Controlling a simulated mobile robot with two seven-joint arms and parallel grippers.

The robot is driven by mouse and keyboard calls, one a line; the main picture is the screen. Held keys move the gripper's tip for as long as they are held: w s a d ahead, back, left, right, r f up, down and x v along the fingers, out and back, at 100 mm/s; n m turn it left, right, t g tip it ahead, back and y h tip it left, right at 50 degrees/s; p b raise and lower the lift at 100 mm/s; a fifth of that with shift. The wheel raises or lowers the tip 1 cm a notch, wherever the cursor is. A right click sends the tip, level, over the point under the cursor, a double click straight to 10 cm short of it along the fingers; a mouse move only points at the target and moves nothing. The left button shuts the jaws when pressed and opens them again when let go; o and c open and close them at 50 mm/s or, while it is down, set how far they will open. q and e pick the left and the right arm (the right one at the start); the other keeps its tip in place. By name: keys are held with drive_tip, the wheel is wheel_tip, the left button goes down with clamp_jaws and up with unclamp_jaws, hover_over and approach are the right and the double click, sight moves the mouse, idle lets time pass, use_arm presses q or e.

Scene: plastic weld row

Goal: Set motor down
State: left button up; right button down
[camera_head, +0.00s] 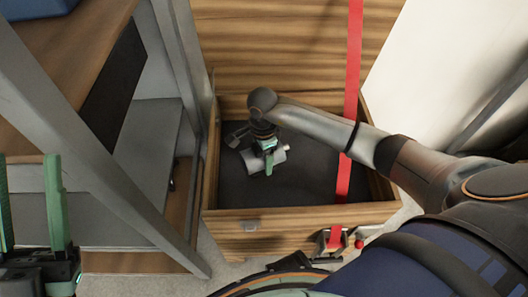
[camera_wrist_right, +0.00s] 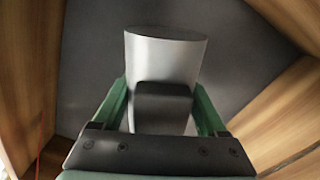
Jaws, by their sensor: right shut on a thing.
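The motor is a silver-grey cylinder (camera_head: 250,160) with a dark block on its near side in the right wrist view (camera_wrist_right: 165,60). My right gripper (camera_head: 268,156) reaches down into a wooden box (camera_head: 290,214) and is shut on the motor. Its green fingers (camera_wrist_right: 160,105) press on either side of it in the right wrist view. The motor is inside the box, over the dark floor; I cannot tell if it touches that floor. My left gripper (camera_head: 30,205) is at the lower left of the head view, its green fingers apart with nothing between them.
A red strap (camera_head: 352,80) runs down across the box's right part to a buckle (camera_head: 335,240) at the front. A grey metal frame with shelves (camera_head: 150,130) stands close on the left. The box's dark floor (camera_head: 305,185) is bare right of the motor.

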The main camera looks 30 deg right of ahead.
drive_tip(key=shift+w+f+b, duration=0.1)
drive_tip(key=shift+f+b, duration=0.65)
drive_tip(key=shift+f, duration=1.3)
drive_tip(key=shift+f, duration=0.1)
drive_tip(key=shift+f, duration=0.1)
unclamp_jaws()
drive_tip(key=shift+f, duration=0.1)
